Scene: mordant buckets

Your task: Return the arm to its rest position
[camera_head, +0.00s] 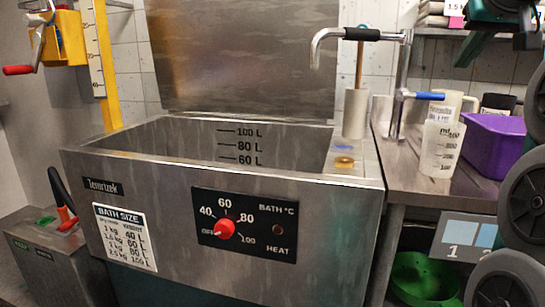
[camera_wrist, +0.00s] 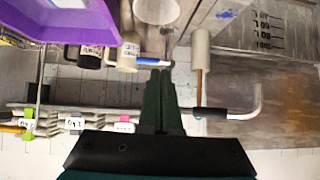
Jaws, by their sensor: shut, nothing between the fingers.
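My gripper (camera_wrist: 160,72) shows in the wrist view with its two dark green fingers shut together and nothing between them. The wrist view is upside down. The fingers appear in front of the blue tap lever (camera_wrist: 153,61) and the wall behind it; I cannot tell the exact distance. In the head view, dark green and black parts of my arm show at the top right, cut off by the frame edge. No object is held.
A steel bath (camera_head: 230,175) with a red heat knob (camera_head: 224,229) fills the middle. A curved tap (camera_head: 325,45) stands at its right. A measuring jug (camera_head: 440,150) and purple tub (camera_head: 495,145) stand on the right counter. A green bucket (camera_head: 425,280) is below.

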